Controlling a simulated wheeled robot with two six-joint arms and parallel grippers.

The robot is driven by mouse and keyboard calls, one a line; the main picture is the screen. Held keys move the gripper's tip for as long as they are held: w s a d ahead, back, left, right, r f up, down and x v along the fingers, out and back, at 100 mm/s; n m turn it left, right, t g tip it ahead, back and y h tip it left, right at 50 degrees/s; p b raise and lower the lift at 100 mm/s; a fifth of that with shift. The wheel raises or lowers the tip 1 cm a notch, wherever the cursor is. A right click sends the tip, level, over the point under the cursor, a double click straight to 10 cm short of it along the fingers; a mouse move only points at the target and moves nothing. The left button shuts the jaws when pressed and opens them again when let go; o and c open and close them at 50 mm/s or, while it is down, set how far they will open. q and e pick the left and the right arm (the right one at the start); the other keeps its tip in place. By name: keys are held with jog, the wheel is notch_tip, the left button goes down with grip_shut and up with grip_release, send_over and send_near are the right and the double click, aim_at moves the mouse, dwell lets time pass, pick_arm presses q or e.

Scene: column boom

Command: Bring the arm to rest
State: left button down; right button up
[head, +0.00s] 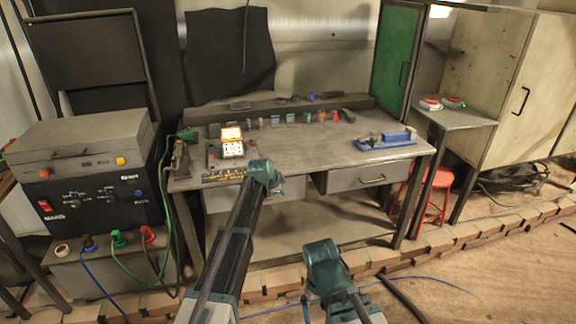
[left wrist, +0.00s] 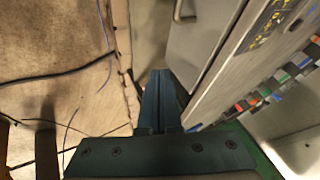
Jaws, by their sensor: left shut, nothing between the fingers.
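My left arm reaches up from the bottom of the head view to the front edge of the workbench (head: 300,150). My left gripper (head: 276,187) is at its far end, in front of the bench's drawers and partly hidden by my own wrist. In the left wrist view the left gripper (left wrist: 160,78) has its fingers together, with nothing between them. The bench front and a drawer handle (left wrist: 180,14) lie beyond the fingertips there. My right arm shows at the bottom centre of the head view as a teal joint, low over the floor; its fingers do not show.
A grey welding machine (head: 90,180) with cables is at left. A red stool (head: 432,192) and side table (head: 458,117) are at right. Open floor (head: 480,270) lies at lower right, crossed by cables.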

pick_arm(q)
jog(key=s+d+n+g+y+p, duration=0.1)
jog(key=s+n+g+y+p, duration=0.1)
jog(key=s, duration=2)
jog(key=s+d+n+g+y+p, duration=0.1)
jog(key=s+n+g, duration=0.4)
jog(key=s, duration=1.6)
jog(key=shift+s+d+n+y+p, duration=0.35)
jog(key=shift+n+y+p, duration=0.25)
jog(key=shift+n, duration=0.6)
jog(key=shift+r, duration=0.1)
